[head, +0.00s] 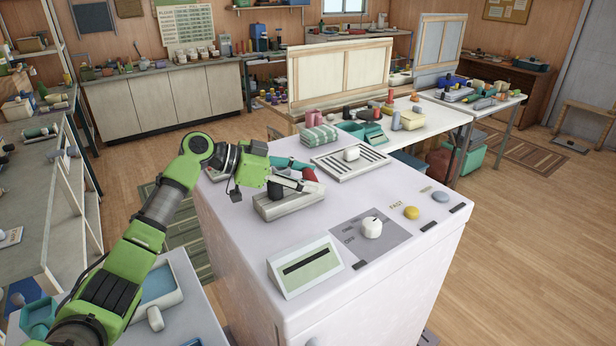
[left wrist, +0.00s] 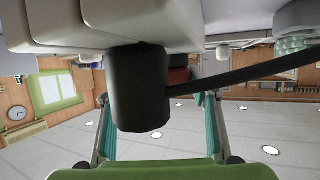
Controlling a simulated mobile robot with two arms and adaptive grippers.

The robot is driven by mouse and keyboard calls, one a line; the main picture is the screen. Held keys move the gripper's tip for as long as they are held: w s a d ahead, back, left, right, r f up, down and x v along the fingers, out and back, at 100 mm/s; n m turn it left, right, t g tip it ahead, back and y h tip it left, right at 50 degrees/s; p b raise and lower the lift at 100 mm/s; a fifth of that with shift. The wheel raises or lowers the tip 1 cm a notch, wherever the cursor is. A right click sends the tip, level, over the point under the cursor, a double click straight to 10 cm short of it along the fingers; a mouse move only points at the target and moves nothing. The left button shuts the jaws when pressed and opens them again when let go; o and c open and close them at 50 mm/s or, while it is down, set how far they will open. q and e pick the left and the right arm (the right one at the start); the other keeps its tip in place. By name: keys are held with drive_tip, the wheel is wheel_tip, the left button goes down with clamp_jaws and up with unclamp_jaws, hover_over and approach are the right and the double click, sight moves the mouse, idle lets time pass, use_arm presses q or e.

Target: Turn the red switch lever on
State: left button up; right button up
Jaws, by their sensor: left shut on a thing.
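The red switch lever (head: 308,174) stands up from a grey switch box (head: 288,206) on top of the white cabinet. Only part of its red shows, among my fingers. My left gripper (head: 306,180), on a green arm, is over the box and shut on the lever. In the left wrist view, the red of the lever (left wrist: 180,74) shows between the teal fingers, partly hidden behind a black cylinder. My right gripper is not in view.
A cluttered table stands behind. Wooden floor is open at the right.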

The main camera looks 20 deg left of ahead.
use_arm(q)
drive_tip(key=shift+d+n, duration=0.1)
drive_tip(key=shift+n, duration=0.2)
drive_tip(key=shift+d+r+n+t+y+p, duration=0.1)
drive_tip(key=shift+n+t+y+p, duration=0.5)
drive_tip(key=shift+t, duration=0.2)
drive_tip(key=n+t+y+p, duration=0.1)
drive_tip(key=p, duration=0.1)
drive_tip(key=n+t+y+p, duration=0.1)
drive_tip(key=n+y+p, duration=0.1)
drive_tip(key=p, duration=0.1)
drive_tip(key=d+n+t+y+p, duration=0.1)
drive_tip(key=n+p, duration=0.1)
drive_tip(key=p, duration=0.1)
drive_tip(key=shift+w+r+t+y, duration=0.2)
drive_tip(key=shift+w+t+y, duration=0.1)
drive_tip(key=shift+w, duration=0.05)
drive_tip(key=shift+w+f+n+t+y+p, duration=0.1)
drive_tip(key=shift+f+n+t+y+p, duration=0.15)
drive_tip(key=shift+n+y+p, duration=0.75)
drive_tip(key=shift+o, duration=0.2)
drive_tip(key=shift+m+p, duration=0.3)
drive_tip(key=shift+c, duration=0.2)
drive_tip(key=o, duration=1.1)
